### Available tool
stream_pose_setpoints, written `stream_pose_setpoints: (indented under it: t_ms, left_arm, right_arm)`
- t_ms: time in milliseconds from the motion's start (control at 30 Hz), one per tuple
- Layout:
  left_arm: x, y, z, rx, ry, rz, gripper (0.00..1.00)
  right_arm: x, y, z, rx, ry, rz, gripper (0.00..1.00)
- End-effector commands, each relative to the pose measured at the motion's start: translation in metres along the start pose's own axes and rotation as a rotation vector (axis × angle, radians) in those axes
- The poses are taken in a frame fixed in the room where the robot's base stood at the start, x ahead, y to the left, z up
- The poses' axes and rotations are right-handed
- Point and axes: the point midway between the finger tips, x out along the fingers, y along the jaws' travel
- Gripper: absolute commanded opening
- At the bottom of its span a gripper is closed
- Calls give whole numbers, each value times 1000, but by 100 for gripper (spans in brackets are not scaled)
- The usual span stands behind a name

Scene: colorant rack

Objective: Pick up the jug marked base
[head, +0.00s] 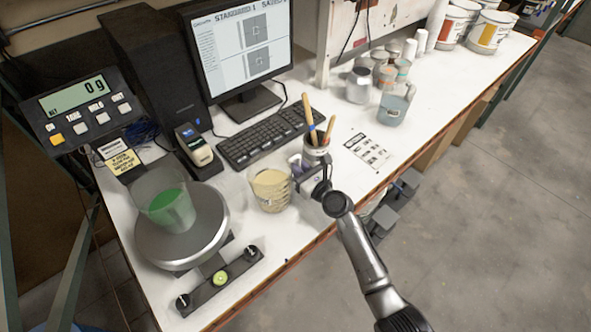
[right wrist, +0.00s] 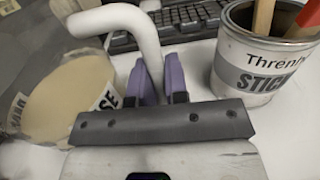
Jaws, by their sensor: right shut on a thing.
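The jug marked base (head: 271,190) is a clear jug with beige contents, upright on the white bench between the scale and the tin of sticks. In the right wrist view the jug (right wrist: 62,92) is at the left, and its label shows the letters "SE". Its pale bent handle (right wrist: 125,20) runs down between the purple fingers of my right gripper (right wrist: 157,82). My right gripper (head: 299,166) is shut on that handle. I cannot tell whether the jug's bottom touches the bench. My left gripper is not in view.
A tin of stirring sticks (head: 315,152) stands close beside my right gripper. A keyboard (head: 268,138) lies behind. A blue-grey jug (head: 393,107) stands farther right.

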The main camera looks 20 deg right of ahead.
Motion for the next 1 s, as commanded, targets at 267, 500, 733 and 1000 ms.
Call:
stream_pose_setpoints:
  t_ms: [267, 500, 733, 1000]
  left_arm:
    - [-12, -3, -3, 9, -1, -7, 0]
    - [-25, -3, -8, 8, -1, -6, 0]
    - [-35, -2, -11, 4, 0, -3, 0]
    - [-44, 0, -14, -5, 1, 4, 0]
  right_arm:
    - [1, 0, 22, 4, -6, 0, 0]
    - [-1, 0, 45, 4, -6, -1, 0]
    - [-26, -2, 58, 2, -6, -1, 0]
    - [-52, -5, 73, 1, -5, -1, 0]
